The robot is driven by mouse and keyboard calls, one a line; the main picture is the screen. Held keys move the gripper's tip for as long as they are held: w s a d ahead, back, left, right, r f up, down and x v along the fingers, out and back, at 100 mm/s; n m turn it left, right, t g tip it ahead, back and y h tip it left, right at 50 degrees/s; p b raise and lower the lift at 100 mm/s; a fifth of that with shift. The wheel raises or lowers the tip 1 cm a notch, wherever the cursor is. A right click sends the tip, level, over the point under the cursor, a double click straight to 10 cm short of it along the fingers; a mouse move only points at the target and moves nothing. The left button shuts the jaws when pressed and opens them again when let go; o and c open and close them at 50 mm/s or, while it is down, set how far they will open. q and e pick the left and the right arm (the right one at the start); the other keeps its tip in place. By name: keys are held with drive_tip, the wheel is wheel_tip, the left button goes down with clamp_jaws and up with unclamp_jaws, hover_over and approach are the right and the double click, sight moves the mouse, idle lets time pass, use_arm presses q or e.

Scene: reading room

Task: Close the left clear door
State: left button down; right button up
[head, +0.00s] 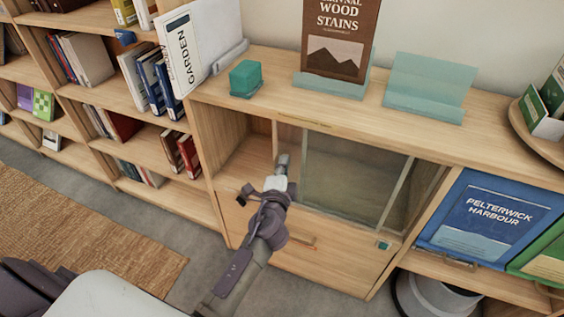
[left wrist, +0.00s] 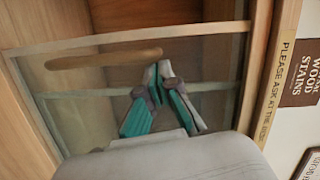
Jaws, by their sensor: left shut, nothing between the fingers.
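The low wooden cabinet (head: 215,130) has clear framed doors across its front. Clear glass (head: 345,180) covers the middle and right of the opening, while the left part (head: 245,165) looks uncovered. I cannot tell from the head view whether one pane or two overlap there. In the left wrist view, a framed clear pane (left wrist: 75,120) carries a long wooden handle (left wrist: 105,57). My left gripper (head: 283,158) is at the left edge of the glass, its fingertips together and empty. In the left wrist view its teal fingers (left wrist: 158,72) meet near the handle's end; contact is unclear. My right gripper is out of view.
On the cabinet top stand a teal block (head: 246,77), a brown book (head: 340,35) and an empty clear stand (head: 428,85). Bookshelves (head: 110,95) stand to the left. A blue book (head: 490,215) is at the right. Carpet floor lies in front.

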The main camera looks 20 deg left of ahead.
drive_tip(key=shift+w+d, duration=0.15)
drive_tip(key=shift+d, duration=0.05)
use_arm(q)
drive_tip(key=shift+a, duration=0.1)
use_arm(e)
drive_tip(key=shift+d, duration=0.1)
use_arm(q)
drive_tip(key=shift+a, duration=0.3)
drive_tip(key=a+p, duration=0.1)
drive_tip(key=a, duration=2.4)
drive_tip(key=shift+r, duration=0.15)
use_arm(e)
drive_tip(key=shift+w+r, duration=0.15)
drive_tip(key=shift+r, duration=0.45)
use_arm(q)
drive_tip(key=shift+a, duration=0.2)
drive_tip(key=shift+d, duration=0.1)
